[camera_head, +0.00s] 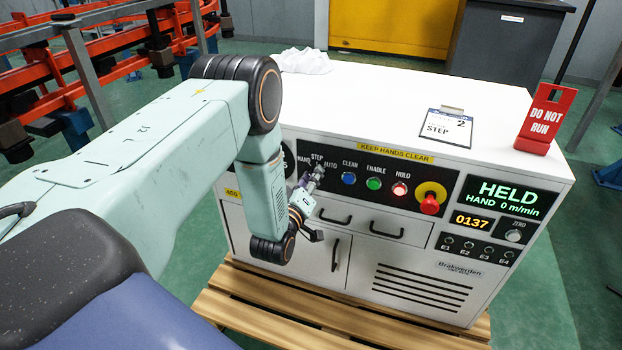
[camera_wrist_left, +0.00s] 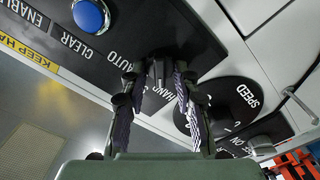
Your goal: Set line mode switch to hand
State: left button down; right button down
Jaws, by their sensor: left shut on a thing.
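The line mode switch is a dark knob (camera_wrist_left: 158,73) on the black control strip, with HAND, STEP and AUTO labels around it in the head view. In the left wrist view its pointer direction is hard to tell. My left gripper (camera_head: 317,175) reaches the switch from the front and hides most of it in the head view. In the left wrist view the left gripper's fingers (camera_wrist_left: 158,80) lie on either side of the knob, shut on it. The display (camera_head: 508,196) reads HELD and HAND 0 m/min. My right gripper is not in view.
Blue CLEAR (camera_head: 349,178), green ENABLE (camera_head: 374,183) and lit red HOLD (camera_head: 400,188) buttons sit right of the switch. Beyond them is a red emergency stop (camera_head: 430,204). A SPEED dial (camera_wrist_left: 232,105) lies near the fingers. A red DO NOT RUN sign (camera_head: 548,118) stands on the cabinet.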

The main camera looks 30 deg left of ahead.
pick_arm(q)
jog(key=shift+f+n, duration=0.15)
jog(key=shift+n, duration=0.15)
dwell(0.4)
jog(key=c, duration=1)
grip_release()
jog(key=v, duration=1.2)
